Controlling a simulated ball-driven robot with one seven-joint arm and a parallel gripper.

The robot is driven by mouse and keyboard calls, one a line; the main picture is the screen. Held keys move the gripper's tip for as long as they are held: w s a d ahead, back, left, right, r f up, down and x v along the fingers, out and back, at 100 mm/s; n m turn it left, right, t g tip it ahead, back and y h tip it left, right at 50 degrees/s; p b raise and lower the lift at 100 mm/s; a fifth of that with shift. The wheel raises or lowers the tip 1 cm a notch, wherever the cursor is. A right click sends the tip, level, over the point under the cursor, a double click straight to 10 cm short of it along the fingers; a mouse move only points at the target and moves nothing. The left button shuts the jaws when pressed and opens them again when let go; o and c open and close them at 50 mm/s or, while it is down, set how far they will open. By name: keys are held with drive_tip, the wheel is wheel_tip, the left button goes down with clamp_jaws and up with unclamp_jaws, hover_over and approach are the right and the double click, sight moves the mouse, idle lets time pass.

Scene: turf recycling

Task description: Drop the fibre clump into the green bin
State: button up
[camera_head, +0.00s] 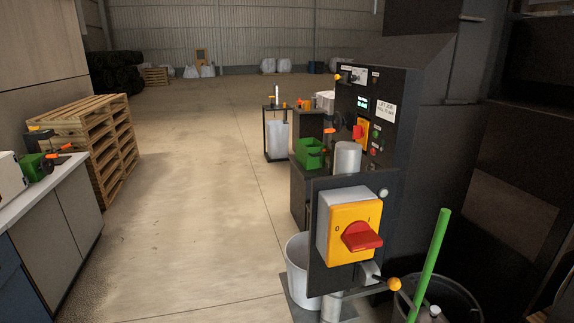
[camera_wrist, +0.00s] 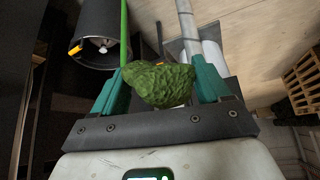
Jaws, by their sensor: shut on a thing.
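The fibre clump, a rough dark-green lump (camera_wrist: 160,86), is held between the teal fingers of my gripper (camera_wrist: 160,78) in the wrist view. My gripper is shut on it, and it hangs clear of other things. In the head view, neither my gripper nor the clump can be made out. A small green bin (camera_head: 309,155) stands on a dark bench beside the control panel, right of centre. Another green container (camera_head: 32,167) stands on the counter at the far left. I cannot tell what is inside either.
A yellow switch box with a red handle (camera_head: 356,233) is close in front. A white bucket (camera_head: 299,270) stands below it. A green pole (camera_head: 429,262) rises by a black drum (camera_head: 462,296). Wooden pallets (camera_head: 108,140) are stacked left. The middle floor is free.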

drive_tip(key=s+a+f, duration=0.4)
drive_tip(key=s+f, duration=0.3)
drive_tip(key=f, duration=0.1)
drive_tip(key=shift+a+n, duration=0.3)
drive_tip(key=shift+n, duration=0.1)
